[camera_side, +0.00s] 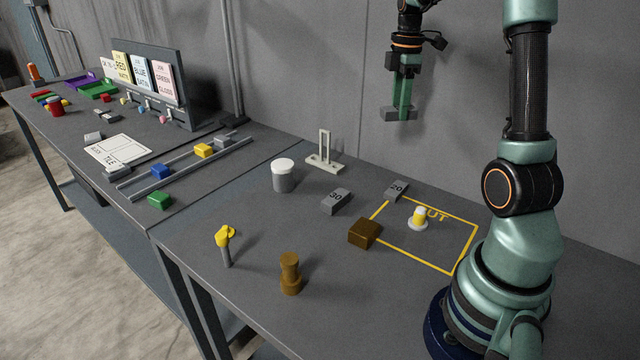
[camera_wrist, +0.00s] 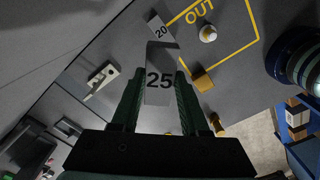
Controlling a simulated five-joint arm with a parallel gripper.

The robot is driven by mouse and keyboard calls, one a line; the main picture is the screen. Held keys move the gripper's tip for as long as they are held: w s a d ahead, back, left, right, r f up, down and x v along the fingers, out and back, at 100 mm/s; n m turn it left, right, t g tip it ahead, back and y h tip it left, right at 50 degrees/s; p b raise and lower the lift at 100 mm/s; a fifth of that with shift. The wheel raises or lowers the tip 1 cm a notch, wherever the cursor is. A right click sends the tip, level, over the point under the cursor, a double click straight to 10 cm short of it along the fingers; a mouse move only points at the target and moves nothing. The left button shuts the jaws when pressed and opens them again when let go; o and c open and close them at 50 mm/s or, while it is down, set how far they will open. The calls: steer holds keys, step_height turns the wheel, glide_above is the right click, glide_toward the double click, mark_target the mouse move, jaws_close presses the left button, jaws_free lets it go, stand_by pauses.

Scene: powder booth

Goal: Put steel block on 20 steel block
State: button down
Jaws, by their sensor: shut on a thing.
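My gripper (camera_side: 403,106) is shut on a grey steel block marked 25 (camera_wrist: 159,88). In the side view this held block (camera_side: 392,114) hangs high above the table, with clear air under it. The 20 steel block (camera_side: 398,186) lies on the table at the far left corner of the yellow outline, below my gripper. In the wrist view the 20 block (camera_wrist: 159,30) shows beyond the held block, apart from it. A third grey block, marked 30 (camera_side: 336,202), lies to the left of the 20 block in the side view.
A white and yellow round piece (camera_side: 419,218) stands inside the yellow OUT outline (camera_side: 474,246). A brown block (camera_side: 365,234) sits at its left edge. A white-topped cylinder (camera_side: 284,176), a pale stand (camera_side: 325,160), a brown peg (camera_side: 290,274) and a yellow-topped piece (camera_side: 226,242) stand further left.

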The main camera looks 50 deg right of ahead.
mark_target(397, 188)
steer(key=shift+s+d+r, duration=0.1)
steer(key=shift+s+d, duration=0.5)
steer(key=shift+s+d+f+m, duration=0.15)
steer(key=shift+s+f+m, duration=0.05)
steer(key=shift+s+m, duration=0.1)
step_height(397, 188, down, 20)
steer(key=shift+r, duration=0.15)
steer(key=shift+c, duration=2.1)
jaws_free()
